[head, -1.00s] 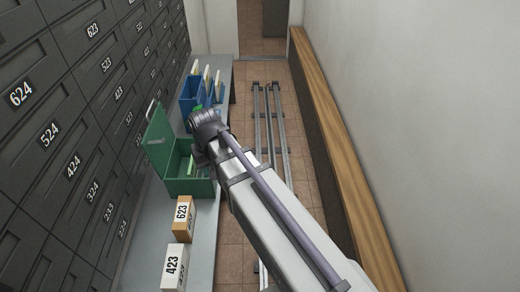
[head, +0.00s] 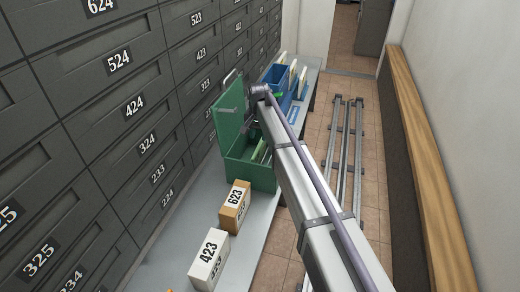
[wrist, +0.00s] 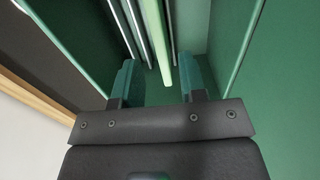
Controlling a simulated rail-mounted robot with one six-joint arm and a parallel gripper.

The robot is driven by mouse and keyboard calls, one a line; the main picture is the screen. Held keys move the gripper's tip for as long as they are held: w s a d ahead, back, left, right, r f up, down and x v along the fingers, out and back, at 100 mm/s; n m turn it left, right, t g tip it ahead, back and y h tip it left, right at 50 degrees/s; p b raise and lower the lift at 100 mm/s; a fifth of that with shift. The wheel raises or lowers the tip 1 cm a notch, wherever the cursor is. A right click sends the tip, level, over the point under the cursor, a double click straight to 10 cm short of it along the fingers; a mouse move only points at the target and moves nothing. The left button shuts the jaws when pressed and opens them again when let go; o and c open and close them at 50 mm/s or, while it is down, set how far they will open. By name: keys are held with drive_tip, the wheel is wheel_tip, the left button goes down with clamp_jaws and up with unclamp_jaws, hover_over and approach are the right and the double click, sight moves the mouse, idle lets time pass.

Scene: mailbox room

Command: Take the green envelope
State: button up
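A pale green envelope (wrist: 157,42) stands on edge inside a green metal box (head: 250,174) with its lid (head: 230,112) raised. In the wrist view its near end lies between the two fingers of my gripper (wrist: 160,76), with a gap on both sides. My gripper is open and inside the box, between its green walls. Thin light edges of other envelopes or dividers (wrist: 132,28) stand beside the green one. In the head view the envelopes (head: 262,152) show only partly, and my arm hides much of the box's right side.
The box stands on a grey shelf (head: 190,232) along the numbered dark lockers (head: 147,145). A brown box marked 623 (head: 235,198) and a white box marked 423 (head: 208,262) stand in front. Blue holders (head: 277,75) stand behind. A wooden-topped ledge (head: 432,150) runs along the right wall.

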sight(259, 145)
wheel_tip(259, 145, down, 6)
drive_tip(key=b, duration=0.5)
drive_tip(key=shift+c, duration=0.3)
clamp_jaws()
drive_tip(key=shift+r, duration=0.1)
wheel_tip(259, 145, up, 5)
drive_tip(key=p, duration=0.5)
